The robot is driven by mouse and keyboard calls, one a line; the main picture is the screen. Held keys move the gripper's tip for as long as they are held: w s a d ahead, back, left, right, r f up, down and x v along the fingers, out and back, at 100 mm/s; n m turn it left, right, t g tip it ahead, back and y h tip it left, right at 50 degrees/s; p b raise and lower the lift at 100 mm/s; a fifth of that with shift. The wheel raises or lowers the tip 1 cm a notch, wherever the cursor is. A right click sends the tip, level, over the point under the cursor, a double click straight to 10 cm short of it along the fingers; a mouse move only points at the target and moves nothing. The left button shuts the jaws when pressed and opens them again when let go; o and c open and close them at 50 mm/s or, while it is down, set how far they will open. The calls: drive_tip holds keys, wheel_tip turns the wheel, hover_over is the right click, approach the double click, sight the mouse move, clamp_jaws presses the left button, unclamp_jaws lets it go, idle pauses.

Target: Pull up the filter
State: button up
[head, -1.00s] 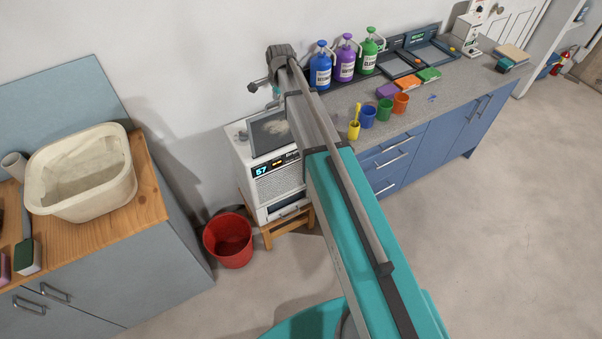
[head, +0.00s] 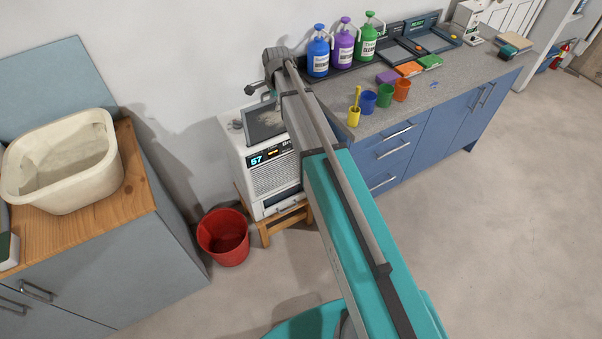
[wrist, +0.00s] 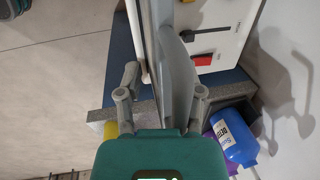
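The filter (head: 264,122) is a dark mesh panel in a grey frame, dusty in the middle. It stands at the top of the white dehumidifier (head: 248,160), partly behind my arm in the head view. My gripper (head: 262,88) is just above its upper edge. In the wrist view my gripper (wrist: 161,92) has its two grey fingers spread on either side of a grey, curved edge, which looks like the filter's frame. The right finger is close to it and a gap shows at the left finger. I cannot tell whether either finger touches.
The dehumidifier stands on a low wooden stool (head: 268,230), with a red bucket (head: 223,252) to its left. A blue counter (head: 440,125) with bottles (head: 318,60) and coloured cups (head: 385,96) is close on the right. A basin (head: 90,190) sits on the left cabinet. Floor is clear at right.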

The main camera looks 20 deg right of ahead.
drive_tip(key=shift+f+b, duration=5.3)
drive_tip(key=shift+f, duration=0.35)
wheel_tip(320, 180, up, 14)
drive_tip(key=s+p, duration=0.3)
drive_tip(key=p, duration=1.1)
drive_tip(key=s+f+n+g+b, duration=0.1)
drive_tip(key=s+f+n+b, duration=0.2)
drive_tip(key=s+n, duration=0.4)
drive_tip(key=s+d+f+n+g+b, duration=0.1)
drive_tip(key=s+f+n+b, duration=0.2)
drive_tip(key=s, duration=1.4)
drive_tip(key=shift+s+d+f+n+h+b, duration=0.35)
drive_tip(key=shift+f+n, duration=0.2)
drive_tip(key=shift+n, duration=1.55)
drive_tip(key=shift+w+a, duration=0.1)
wheel_tip(320, 180, up, 13)
drive_tip(key=m+t+p, duration=0.2)
drive_tip(key=m+p, duration=1.1)
drive_tip(key=m, duration=0.1)
hover_over(277, 126)
drive_tip(key=s, duration=0.3)
drive_tip(key=shift+w+d, duration=0.2)
drive_tip(key=shift+d, duration=0.15)
